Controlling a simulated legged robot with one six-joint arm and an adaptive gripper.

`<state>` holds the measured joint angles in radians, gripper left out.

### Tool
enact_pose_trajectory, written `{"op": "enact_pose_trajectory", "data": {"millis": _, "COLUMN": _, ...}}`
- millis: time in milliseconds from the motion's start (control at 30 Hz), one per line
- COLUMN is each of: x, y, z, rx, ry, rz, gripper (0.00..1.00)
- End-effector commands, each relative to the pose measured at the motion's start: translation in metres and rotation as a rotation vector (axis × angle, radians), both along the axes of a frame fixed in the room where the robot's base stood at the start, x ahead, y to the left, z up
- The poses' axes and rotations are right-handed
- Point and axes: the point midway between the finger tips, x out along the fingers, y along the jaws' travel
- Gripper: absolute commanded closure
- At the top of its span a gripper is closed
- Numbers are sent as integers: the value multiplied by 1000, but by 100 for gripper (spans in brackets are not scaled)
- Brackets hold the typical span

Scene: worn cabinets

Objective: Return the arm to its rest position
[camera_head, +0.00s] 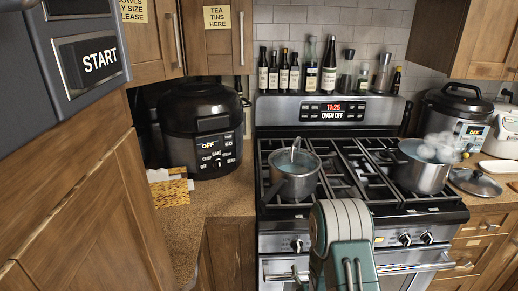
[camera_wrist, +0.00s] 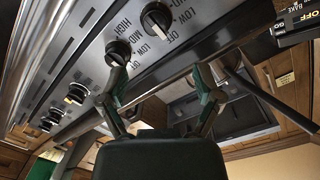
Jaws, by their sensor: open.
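My gripper (camera_wrist: 160,77) is open in the wrist view, its two green fingers spread apart with nothing held between them. Its left fingertip appears close to a black stove knob (camera_wrist: 118,52) on the metal front panel; I cannot tell whether they touch. In the head view, my green and white arm rises in front of the stove (camera_head: 411,222), right of the middle; the gripper's fingers are hidden there. The wrist view is tilted, with knob labels HIGH, MID, LOW and OFF showing.
A pot (camera_head: 292,175) stands on the left burners. A steaming pot (camera_head: 420,170) stands on the right. Bottles (camera_head: 329,68) line the back ledge. A black cooker (camera_head: 205,128) is on the left counter. The oven handle (camera_head: 410,268) juts out in front. Wooden cabinets (camera_head: 75,200) crowd the left.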

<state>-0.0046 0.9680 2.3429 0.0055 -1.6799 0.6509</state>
Motion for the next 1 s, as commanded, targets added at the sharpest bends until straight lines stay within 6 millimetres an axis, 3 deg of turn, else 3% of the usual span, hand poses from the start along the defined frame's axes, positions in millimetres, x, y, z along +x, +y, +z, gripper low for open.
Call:
{"op": "enact_pose_trajectory", "data": {"millis": 33, "x": 8, "y": 0, "z": 15, "rx": -17, "ry": 15, "rz": 1, "gripper": 17}}
{"op": "enact_pose_trajectory", "data": {"millis": 200, "x": 25, "y": 0, "z": 52, "rx": -82, "ry": 121, "rz": 10, "gripper": 17}}
{"op": "enact_pose_trajectory", "data": {"millis": 467, "x": 27, "y": 0, "z": 110, "rx": -183, "ry": 280, "rz": 38, "gripper": 17}}
{"op": "enact_pose_trajectory", "data": {"millis": 767, "x": -5, "y": 0, "z": 175, "rx": -294, "ry": 463, "rz": 91, "gripper": 17}}
{"op": "enact_pose_trajectory", "data": {"millis": 1000, "x": -54, "y": 0, "z": 221, "rx": -378, "ry": 607, "rz": 148, "gripper": 17}}
